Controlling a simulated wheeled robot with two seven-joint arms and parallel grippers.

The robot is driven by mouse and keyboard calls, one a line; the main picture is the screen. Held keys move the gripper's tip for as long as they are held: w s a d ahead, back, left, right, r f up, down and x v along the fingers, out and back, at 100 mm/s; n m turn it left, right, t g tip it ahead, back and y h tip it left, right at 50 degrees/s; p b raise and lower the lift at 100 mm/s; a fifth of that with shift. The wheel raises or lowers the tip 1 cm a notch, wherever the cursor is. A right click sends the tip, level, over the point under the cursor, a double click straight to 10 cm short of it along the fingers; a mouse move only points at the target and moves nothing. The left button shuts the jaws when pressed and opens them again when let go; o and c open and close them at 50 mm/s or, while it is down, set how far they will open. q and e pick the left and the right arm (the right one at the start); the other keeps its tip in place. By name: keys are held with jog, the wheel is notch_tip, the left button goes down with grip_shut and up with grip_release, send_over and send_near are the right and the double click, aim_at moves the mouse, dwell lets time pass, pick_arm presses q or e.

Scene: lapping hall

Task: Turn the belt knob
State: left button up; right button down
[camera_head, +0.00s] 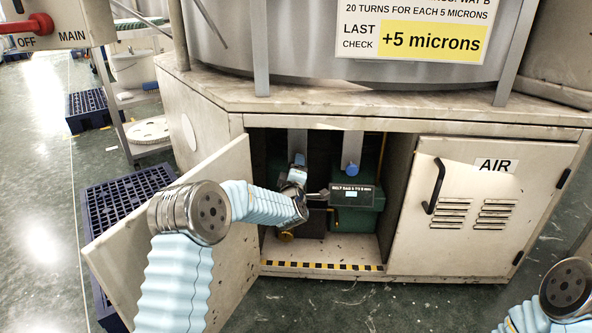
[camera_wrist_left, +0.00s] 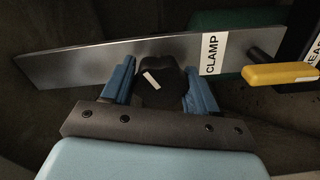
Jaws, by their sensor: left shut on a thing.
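The belt knob (camera_wrist_left: 157,88) is a dark round knob with a white pointer mark, tilted toward the upper left, in front of a grey metal plate (camera_wrist_left: 75,66). My left gripper (camera_wrist_left: 158,86) is shut on it, one blue finger on each side. In the head view my left arm reaches into the open cabinet, and its wrist hides the knob there. A dark sign (camera_head: 351,188) with white lettering about belt sag and a small lit window stands just right of the wrist. My right gripper is out of view; only part of that arm shows at lower right.
The cabinet's left door (camera_head: 190,235) stands open beside my left arm. The AIR door (camera_head: 480,210) on the right is closed. In the wrist view a CLAMP label (camera_wrist_left: 210,54) and a yellow handle (camera_wrist_left: 280,73) sit right of the knob. A striped sill (camera_head: 320,267) edges the opening.

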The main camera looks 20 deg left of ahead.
pick_arm(q)
jog(key=shift+d+f, duration=0.15)
jog(key=shift+d, duration=0.1)
dwell(0.3)
jog(key=o, duration=0.8)
jog(key=shift+o, duration=1.2)
jog(key=shift+a, duration=0.1)
jog(key=shift+s, duration=0.1)
jog(key=s+d, duration=0.2)
jog(key=s, duration=1.1)
jog(key=shift+s+d+p, duration=0.15)
jog(key=shift+d+p, duration=0.2)
jog(key=shift+p, duration=0.05)
jog(key=shift+s, duration=0.1)
